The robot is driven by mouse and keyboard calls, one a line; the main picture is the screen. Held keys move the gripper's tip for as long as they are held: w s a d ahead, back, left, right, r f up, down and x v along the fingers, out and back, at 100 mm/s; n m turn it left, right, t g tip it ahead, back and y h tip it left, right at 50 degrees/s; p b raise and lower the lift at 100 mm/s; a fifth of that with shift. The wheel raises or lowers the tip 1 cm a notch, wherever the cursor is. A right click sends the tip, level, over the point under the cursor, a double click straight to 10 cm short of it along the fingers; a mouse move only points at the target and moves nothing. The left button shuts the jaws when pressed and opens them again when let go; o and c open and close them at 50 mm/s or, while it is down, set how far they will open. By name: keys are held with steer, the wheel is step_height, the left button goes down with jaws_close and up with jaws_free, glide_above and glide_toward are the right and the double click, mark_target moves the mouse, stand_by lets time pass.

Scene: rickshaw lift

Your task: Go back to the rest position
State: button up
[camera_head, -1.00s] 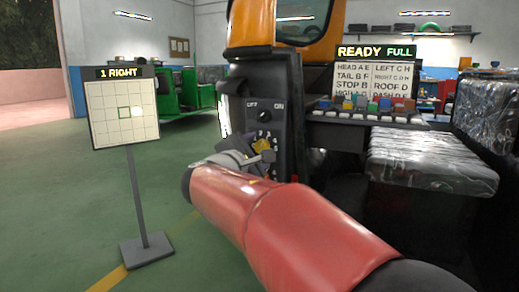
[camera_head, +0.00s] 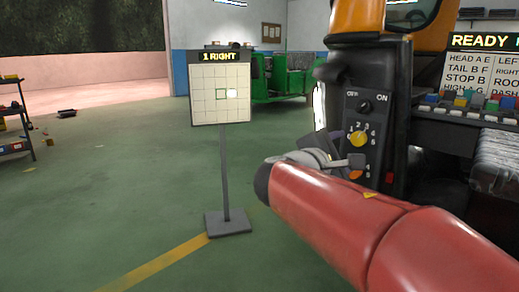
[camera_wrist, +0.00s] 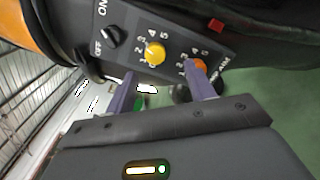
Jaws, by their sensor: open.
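My gripper (camera_wrist: 160,85) is open in the wrist view, its two purple-grey fingers apart with nothing between them. One fingertip is in front of or close beside the orange knob (camera_wrist: 198,64); I cannot tell whether they touch. In the head view my gripper (camera_head: 350,160) is partly hidden behind my red arm, beside the dark control panel (camera_head: 375,105). The panel carries an OFF/ON switch (camera_wrist: 111,37), a yellow knob (camera_wrist: 154,52) and the orange knob, which also shows in the head view (camera_head: 355,174).
A stand with a grid board (camera_head: 221,95) reading "1 RIGHT" is left of my arm. A rickshaw cab (camera_head: 372,55) with a button row (camera_head: 470,103) and a "READY" sign (camera_head: 480,40) is at right. A shelf cart (camera_head: 12,115) is far left.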

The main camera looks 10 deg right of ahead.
steer(key=s+f+m+g+y+p, duration=0.45)
steer(key=s+f+m+p, duration=0.2)
steer(key=s, duration=0.45)
steer(key=s+a+f+m+y+p, duration=0.4)
steer(key=s+a+f+m+y, duration=0.1)
steer(key=s+a+m+y, duration=0.3)
steer(key=shift+s+a+f+g+y, duration=0.35)
steer(key=shift+s+a+y, duration=0.3)
steer(key=shift+s+a, duration=0.5)
